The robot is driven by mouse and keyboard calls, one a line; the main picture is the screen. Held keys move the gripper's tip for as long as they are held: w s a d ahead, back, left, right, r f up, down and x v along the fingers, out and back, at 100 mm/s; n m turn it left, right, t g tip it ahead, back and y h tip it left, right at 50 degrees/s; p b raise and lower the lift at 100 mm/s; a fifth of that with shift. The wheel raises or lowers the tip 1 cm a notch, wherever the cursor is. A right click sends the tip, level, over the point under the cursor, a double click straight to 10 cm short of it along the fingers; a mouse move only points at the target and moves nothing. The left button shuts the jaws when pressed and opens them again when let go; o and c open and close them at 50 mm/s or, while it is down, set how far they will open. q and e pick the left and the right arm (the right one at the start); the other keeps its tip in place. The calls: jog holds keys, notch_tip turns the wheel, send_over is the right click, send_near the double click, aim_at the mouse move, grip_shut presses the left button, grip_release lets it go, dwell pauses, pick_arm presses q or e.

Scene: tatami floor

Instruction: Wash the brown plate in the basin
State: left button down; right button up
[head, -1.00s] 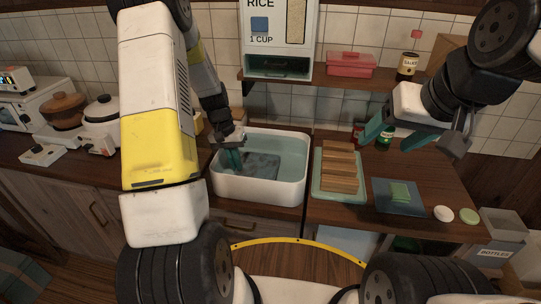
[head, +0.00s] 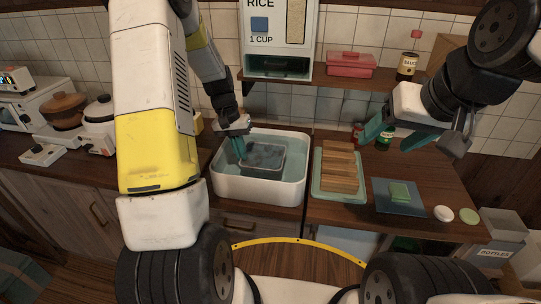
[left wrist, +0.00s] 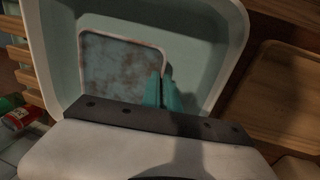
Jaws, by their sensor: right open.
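The plate (head: 264,158) is a grey-blue, square-cornered dish with brown smears. It is in the white basin (head: 258,187), which holds water. Its pale rim shows above the water in the head view. In the left wrist view the plate's smeared face (left wrist: 118,65) lies against the basin's teal inside (left wrist: 205,55). My left gripper (head: 240,150) reaches into the basin at the plate's left side. Its teal fingers (left wrist: 162,88) are close together at the plate's edge and appear shut on it; the tips are partly hidden. My right gripper (head: 395,136) is open and empty above the counter's right side.
A wooden rack on a pale green tray (head: 322,190) stands right of the basin. Two small round pieces (head: 443,213) lie near the counter's right end. A shelf (head: 330,84) hangs above the back.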

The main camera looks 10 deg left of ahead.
pick_arm(q)
notch_tip(320, 180, up, 7)
dwell(0.7)
dwell(1.0)
notch_tip(320, 180, up, 4)
jog(key=shift+f, duration=0.1)
dwell(0.3)
